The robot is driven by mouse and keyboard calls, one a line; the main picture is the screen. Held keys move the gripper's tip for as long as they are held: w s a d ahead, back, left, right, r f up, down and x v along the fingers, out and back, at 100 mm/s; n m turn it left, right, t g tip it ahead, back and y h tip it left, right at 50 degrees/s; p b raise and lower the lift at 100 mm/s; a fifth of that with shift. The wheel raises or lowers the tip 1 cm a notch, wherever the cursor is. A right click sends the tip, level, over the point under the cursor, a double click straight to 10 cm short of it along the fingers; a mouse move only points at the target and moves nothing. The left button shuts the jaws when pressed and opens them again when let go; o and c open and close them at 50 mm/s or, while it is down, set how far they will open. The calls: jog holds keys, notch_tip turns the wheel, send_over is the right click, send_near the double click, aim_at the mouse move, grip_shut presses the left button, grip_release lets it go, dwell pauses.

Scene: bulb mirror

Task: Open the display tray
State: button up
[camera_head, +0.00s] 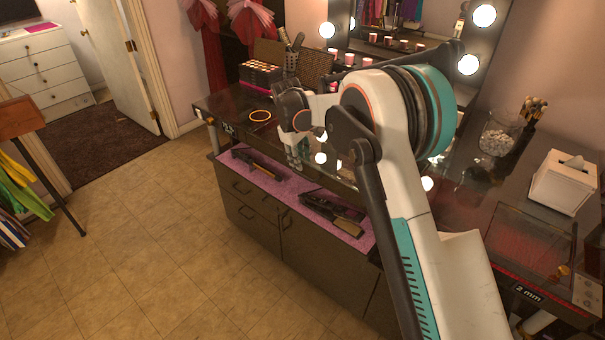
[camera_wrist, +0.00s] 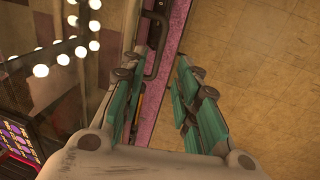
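A long pink-lined tray (camera_head: 285,190) runs along the front of the dark vanity, below its top, with hair tools lying on it. I take this as the display tray. Its pink strip (camera_wrist: 173,45) crosses the wrist view between my fingers. A dark bar-like handle (camera_wrist: 157,48) lies beside that strip. My gripper (camera_head: 294,158) is above the tray, pointing down, near the vanity's front edge. I cannot tell whether a finger touches the handle.
A black hair tool (camera_head: 258,163) and a flat iron (camera_head: 332,212) lie on the pink lining. Dark cabinet doors (camera_head: 315,262) are below. A tissue box (camera_head: 564,182), a glass jar (camera_head: 499,133) and a lit mirror stand on the vanity. The tiled floor (camera_head: 150,240) to the left is clear.

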aim_at(303, 176)
jog(key=f, duration=0.4)
jog(key=w+d+f+b, duration=0.1)
jog(key=f, duration=0.2)
jog(key=shift+c, duration=0.3)
grip_shut()
